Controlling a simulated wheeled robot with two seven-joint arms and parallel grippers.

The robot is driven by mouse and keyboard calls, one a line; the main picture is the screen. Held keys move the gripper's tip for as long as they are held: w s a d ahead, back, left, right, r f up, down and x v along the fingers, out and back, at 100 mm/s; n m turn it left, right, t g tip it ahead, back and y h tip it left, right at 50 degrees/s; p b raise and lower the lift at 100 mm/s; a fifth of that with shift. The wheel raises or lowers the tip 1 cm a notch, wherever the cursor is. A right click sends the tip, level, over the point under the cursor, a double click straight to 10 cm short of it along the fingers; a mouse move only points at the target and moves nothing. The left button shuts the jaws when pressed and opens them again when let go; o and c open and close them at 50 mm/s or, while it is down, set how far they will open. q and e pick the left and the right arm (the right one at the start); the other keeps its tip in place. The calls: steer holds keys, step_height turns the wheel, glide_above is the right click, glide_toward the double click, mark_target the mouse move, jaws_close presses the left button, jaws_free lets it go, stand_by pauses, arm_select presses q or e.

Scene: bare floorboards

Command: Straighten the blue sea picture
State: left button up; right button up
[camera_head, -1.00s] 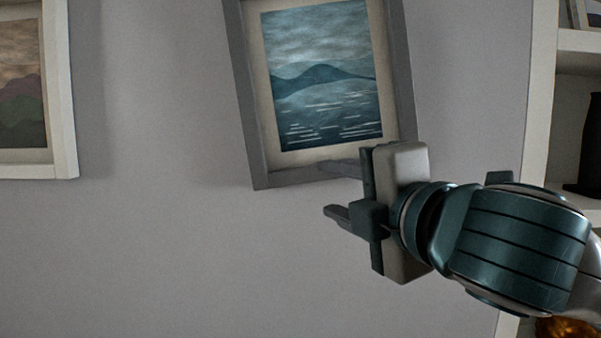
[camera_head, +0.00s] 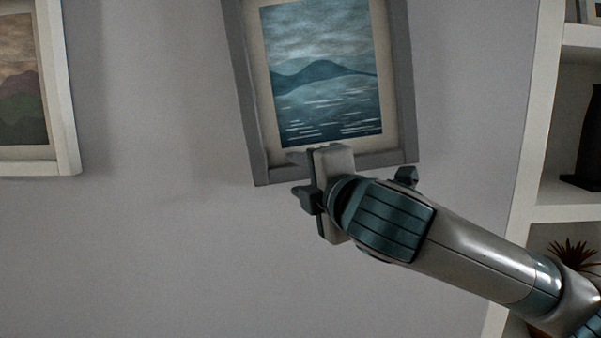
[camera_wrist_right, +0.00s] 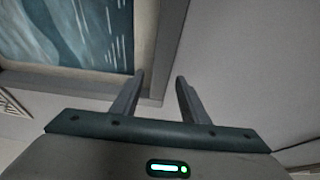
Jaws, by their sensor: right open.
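The blue sea picture (camera_head: 321,75) hangs on the wall in a grey frame (camera_head: 241,87). It is tilted, with its lower right corner higher than its lower left; its top is out of view. My right gripper (camera_head: 293,174) is open and empty at the lower frame edge. One finger overlaps the frame in the picture and the other is below it. In the wrist view the open fingers (camera_wrist_right: 158,78) appear on either side of a frame corner (camera_wrist_right: 158,97); I cannot tell whether they touch it. My left gripper is out of view.
Another picture in a pale frame (camera_head: 65,120) hangs at the left edge. A white shelf unit (camera_head: 535,120) stands at the right, with a dark object (camera_head: 590,140) and a spiky plant (camera_head: 572,252).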

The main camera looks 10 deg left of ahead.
jaws_close()
steer(key=shift+s+a+m+b, duration=0.15)
steer(key=shift+a+m+b, duration=0.35)
steer(key=shift+a+b, duration=0.5)
steer(key=shift+s+a+r+b, duration=0.1)
steer(key=shift+b, duration=0.3)
steer(key=shift+a+r+m+t, duration=0.2)
steer(key=shift+r+m+t, duration=0.05)
steer(key=shift+m+t, duration=0.05)
jaws_free()
steer(key=shift+d, duration=0.1)
